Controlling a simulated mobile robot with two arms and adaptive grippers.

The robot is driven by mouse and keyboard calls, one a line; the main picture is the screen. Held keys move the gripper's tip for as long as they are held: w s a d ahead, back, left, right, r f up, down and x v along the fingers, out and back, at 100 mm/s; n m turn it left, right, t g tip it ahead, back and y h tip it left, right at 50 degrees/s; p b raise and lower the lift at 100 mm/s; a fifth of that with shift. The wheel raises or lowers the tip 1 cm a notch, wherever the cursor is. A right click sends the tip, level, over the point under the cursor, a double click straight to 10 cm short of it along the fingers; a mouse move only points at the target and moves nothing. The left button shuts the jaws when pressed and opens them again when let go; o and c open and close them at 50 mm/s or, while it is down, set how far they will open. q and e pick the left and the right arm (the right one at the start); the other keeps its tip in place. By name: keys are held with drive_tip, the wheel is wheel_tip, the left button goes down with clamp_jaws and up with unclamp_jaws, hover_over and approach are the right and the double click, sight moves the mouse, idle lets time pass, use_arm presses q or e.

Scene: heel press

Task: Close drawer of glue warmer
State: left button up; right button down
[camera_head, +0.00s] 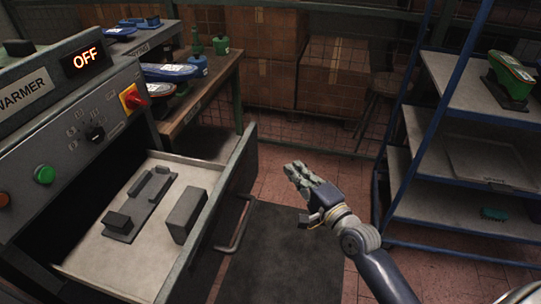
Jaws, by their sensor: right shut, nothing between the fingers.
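The glue warmer (70,115) stands at the left, with a display reading OFF, a green button and a red and yellow switch. Its drawer (128,257) is pulled out, with a light inside floor and several dark blocks on it. The drawer's bar handle (240,228) is on its front face, towards the right. My right gripper (296,172) is shut and empty, in the air to the right of the drawer front and apart from the handle. My left gripper is not in view.
A wooden bench (205,98) with shoes and green bottles stands behind the warmer. Cardboard boxes (268,88) are stacked at the back. A blue-framed shelf rack (455,185) is at the right. A dark mat (285,250) lies on the tiled floor before the drawer.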

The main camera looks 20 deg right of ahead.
drive_tip(key=w+a+p, duration=0.1)
drive_tip(key=w+a, duration=0.3)
drive_tip(key=w, duration=0.3)
drive_tip(key=shift+w+a, duration=0.2)
drive_tip(key=shift+w, duration=0.15)
